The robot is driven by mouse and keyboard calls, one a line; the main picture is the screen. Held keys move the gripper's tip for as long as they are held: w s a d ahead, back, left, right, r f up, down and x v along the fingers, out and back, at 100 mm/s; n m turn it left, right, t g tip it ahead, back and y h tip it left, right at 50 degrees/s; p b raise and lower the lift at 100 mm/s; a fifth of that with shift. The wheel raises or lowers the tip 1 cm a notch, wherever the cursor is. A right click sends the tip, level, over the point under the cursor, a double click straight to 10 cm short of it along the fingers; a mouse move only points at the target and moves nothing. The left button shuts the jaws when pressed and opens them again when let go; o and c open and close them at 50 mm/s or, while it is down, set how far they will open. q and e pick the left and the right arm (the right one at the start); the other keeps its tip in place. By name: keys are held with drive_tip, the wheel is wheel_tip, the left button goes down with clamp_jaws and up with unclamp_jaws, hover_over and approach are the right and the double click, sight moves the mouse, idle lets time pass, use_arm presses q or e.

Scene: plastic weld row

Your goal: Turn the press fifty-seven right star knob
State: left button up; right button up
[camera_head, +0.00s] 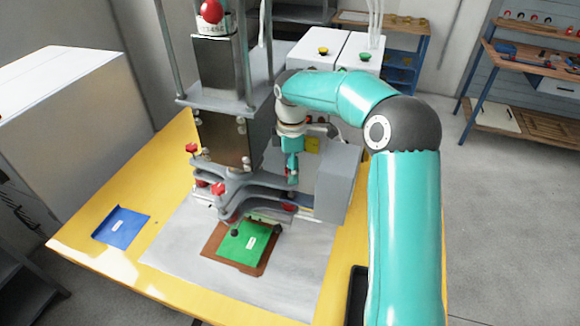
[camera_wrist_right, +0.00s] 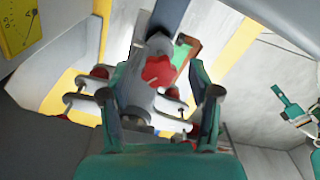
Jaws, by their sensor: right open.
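The press (camera_head: 226,85) stands on the yellow table, with several red star knobs around its grey lower plates. The red star knob on its right side (camera_head: 288,207) sits low, below my right gripper (camera_head: 292,178). In the right wrist view a red star knob (camera_wrist_right: 160,72) shows between the two open fingers of my right gripper (camera_wrist_right: 158,80), apparently beyond the tips. I cannot tell whether any finger touches it. My left gripper is not in the head view; a small teal arm part (camera_wrist_right: 290,108) at the right of the wrist view may belong to it.
A green plate (camera_head: 244,243) on a brown base lies on the grey mat (camera_head: 180,250) before the press. A blue sheet (camera_head: 121,226) lies at the left. A grey box (camera_head: 338,185) stands close right of my right gripper. Posts rise beside the press.

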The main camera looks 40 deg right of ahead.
drive_tip(key=c, duration=1.1)
drive_tip(key=shift+a, duration=0.15)
drive_tip(key=shift+c, duration=0.3)
drive_tip(key=shift+m, duration=0.5)
drive_tip(key=shift+f+m, duration=0.1)
drive_tip(key=shift+m, duration=0.2)
drive_tip(key=m, duration=0.4)
drive_tip(key=shift+b, duration=0.3)
drive_tip(key=m, duration=0.5)
drive_tip(key=shift+m, duration=0.3)
